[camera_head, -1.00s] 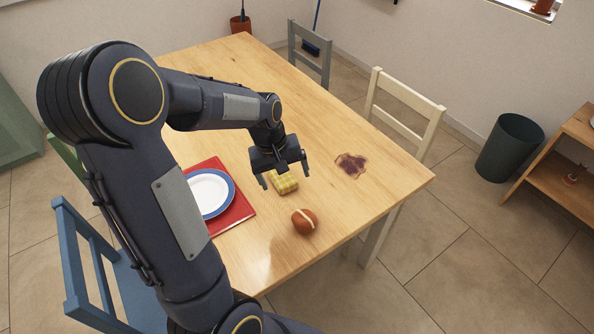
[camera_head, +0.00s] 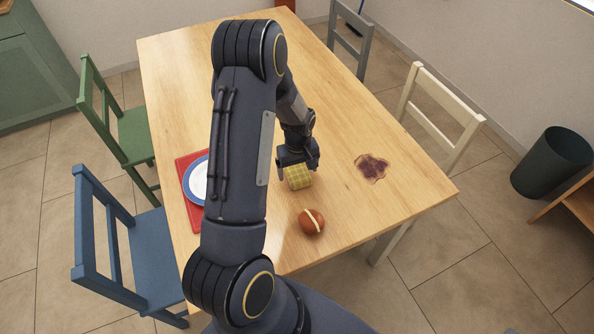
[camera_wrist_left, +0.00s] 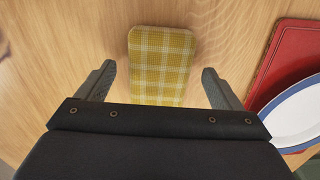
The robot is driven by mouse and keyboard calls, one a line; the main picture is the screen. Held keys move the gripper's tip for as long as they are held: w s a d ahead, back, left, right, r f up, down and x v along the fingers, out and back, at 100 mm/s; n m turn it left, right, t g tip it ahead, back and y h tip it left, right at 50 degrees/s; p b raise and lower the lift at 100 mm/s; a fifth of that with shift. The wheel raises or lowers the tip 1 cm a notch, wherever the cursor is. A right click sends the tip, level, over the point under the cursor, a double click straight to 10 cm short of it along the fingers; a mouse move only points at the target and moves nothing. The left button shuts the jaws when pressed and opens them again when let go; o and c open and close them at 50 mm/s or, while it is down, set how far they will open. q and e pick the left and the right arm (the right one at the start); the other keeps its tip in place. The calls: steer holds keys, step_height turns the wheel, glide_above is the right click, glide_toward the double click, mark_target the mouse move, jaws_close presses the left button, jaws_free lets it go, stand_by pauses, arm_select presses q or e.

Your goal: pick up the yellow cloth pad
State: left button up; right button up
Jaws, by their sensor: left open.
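The yellow cloth pad (camera_head: 299,177), checked with pale lines, lies flat on the wooden table. My left gripper (camera_head: 299,171) is right at the pad, its fingers on either side of it in the head view. In the left wrist view, the pad (camera_wrist_left: 160,62) lies ahead of and between the two open fingers (camera_wrist_left: 157,84), with a gap on each side. Its near end is hidden behind the gripper body. Nothing is held. My right gripper is not in view.
A red mat (camera_head: 188,161) with a blue-rimmed white plate (camera_head: 197,184) lies left of the pad, partly hidden by my arm. A brown ball-like item with a pale band (camera_head: 311,222) sits near the front edge. Chairs surround the table.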

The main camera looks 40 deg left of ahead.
arm_select(q)
steer(key=shift+f, duration=0.15)
steer(key=c, duration=1.1)
steer(key=shift+o, duration=0.2)
steer(key=shift+r, duration=0.45)
step_height(320, 180, up, 2)
steer(key=shift+r, duration=0.15)
steer(key=s+a+r+b, duration=0.3)
steer(key=s+a+r, duration=0.3)
steer(key=a+r, duration=0.4)
steer(key=shift+s+a, duration=0.4)
steer(key=shift+a, duration=0.7)
